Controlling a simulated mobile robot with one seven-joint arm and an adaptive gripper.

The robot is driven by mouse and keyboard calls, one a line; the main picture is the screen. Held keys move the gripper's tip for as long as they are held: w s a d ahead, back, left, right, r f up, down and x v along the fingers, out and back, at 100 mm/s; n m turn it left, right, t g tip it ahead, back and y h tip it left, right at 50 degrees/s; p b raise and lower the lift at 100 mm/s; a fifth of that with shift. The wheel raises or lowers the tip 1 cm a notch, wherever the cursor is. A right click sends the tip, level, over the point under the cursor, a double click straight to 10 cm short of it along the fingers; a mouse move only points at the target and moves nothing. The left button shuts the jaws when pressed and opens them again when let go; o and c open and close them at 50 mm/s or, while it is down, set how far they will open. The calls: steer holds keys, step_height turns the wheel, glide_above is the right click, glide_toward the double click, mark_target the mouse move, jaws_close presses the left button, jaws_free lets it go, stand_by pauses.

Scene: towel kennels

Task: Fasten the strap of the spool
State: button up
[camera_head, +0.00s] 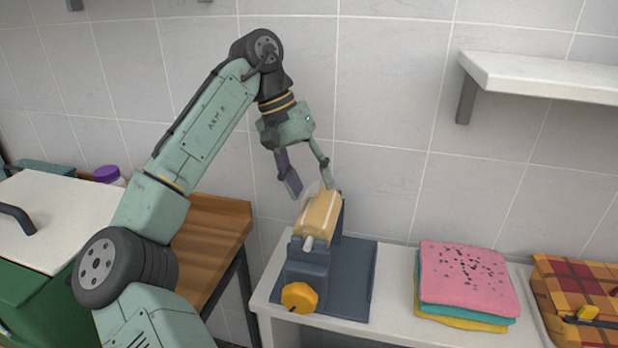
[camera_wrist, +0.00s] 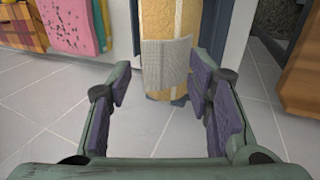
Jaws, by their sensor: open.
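The spool (camera_head: 320,217) is a tan-orange roll held in a dark blue-grey stand (camera_head: 306,262) with a yellow knob on its front. In the wrist view the spool (camera_wrist: 170,28) is upright in the picture, beyond my fingers. A pale grey ribbed strap (camera_wrist: 165,66) lies across its side there; I cannot tell whether its end is fixed. My gripper (camera_head: 309,185) is open just above the spool, fingers pointing down.
The stand is on a white bench (camera_head: 386,332). Folded pink, teal and yellow towels (camera_head: 465,285) lie to its right, with a plaid item (camera_head: 580,290) beyond. A white shelf (camera_head: 540,78) is on the wall at upper right. A wooden top (camera_head: 215,235) is to the left.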

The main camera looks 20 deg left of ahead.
mark_target(322, 201)
steer(key=shift+c, duration=0.2)
jaws_close()
stand_by(0.3)
steer(key=shift+d, duration=0.1)
steer(key=y, duration=0.1)
steer(key=d+y, duration=0.1)
steer(key=y, duration=0.1)
steer(key=shift+d+f, duration=0.25)
steer(key=shift+d, duration=0.05)
steer(key=shift+d+f+y, duration=0.35)
steer(key=shift+d+y, duration=0.05)
steer(key=shift+y, duration=0.7)
steer(key=shift+d+f+y, duration=0.3)
steer(key=shift+d+y, duration=0.05)
steer(key=shift+y, duration=0.75)
steer(key=shift+o, duration=0.2)
jaws_free()
